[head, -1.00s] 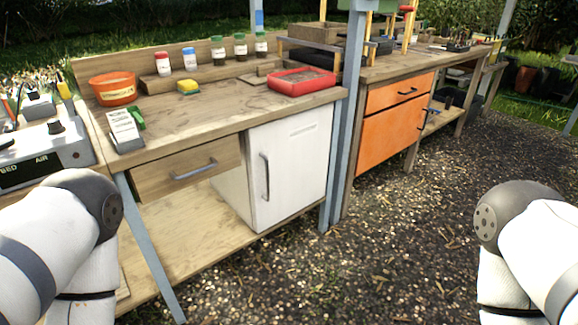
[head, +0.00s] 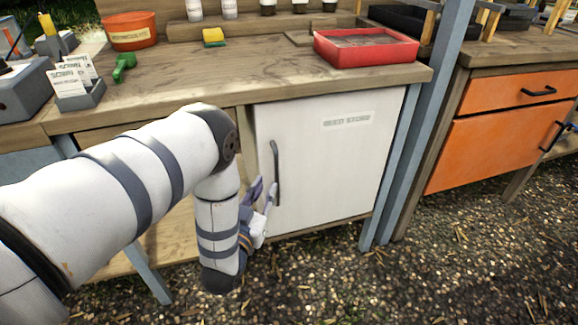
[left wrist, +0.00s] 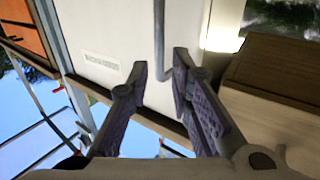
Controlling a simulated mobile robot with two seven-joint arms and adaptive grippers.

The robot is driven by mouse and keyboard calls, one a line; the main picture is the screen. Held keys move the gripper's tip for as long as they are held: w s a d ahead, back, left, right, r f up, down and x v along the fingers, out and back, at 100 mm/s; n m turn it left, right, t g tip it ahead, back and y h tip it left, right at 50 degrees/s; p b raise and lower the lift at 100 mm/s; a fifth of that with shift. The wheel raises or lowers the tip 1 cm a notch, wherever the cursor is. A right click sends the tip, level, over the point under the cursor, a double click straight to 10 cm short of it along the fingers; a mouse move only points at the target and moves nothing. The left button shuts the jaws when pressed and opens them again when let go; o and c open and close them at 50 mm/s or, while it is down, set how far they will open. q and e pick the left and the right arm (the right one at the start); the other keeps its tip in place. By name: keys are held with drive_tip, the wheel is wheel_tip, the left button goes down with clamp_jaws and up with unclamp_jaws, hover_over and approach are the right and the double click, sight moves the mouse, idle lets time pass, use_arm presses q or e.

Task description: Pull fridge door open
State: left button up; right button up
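The white fridge door (head: 335,165) is shut, set under the wooden workbench, with a small label near its top. Its dark vertical handle (head: 276,165) is on the door's left side. My left gripper (head: 265,187) is open, low by the handle, with its fingers pointing up toward the door. In the left wrist view the two fingertips (left wrist: 160,68) are apart, and the grey handle bar (left wrist: 160,35) shows in the gap between them. I cannot tell whether either finger touches the handle. My right gripper is not in view.
The workbench top (head: 240,75) holds a red tray (head: 366,47), an orange bowl (head: 130,32) and a card holder (head: 80,90). A blue-grey post (head: 430,130) stands right of the fridge, before an orange cabinet (head: 500,145). The gravel in front of the door is clear.

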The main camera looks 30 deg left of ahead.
sight(276, 169)
use_arm(q)
drive_tip(key=b+x, duration=0.1)
drive_tip(key=x, duration=0.8)
drive_tip(key=shift+w+f, duration=0.1)
clamp_jaws()
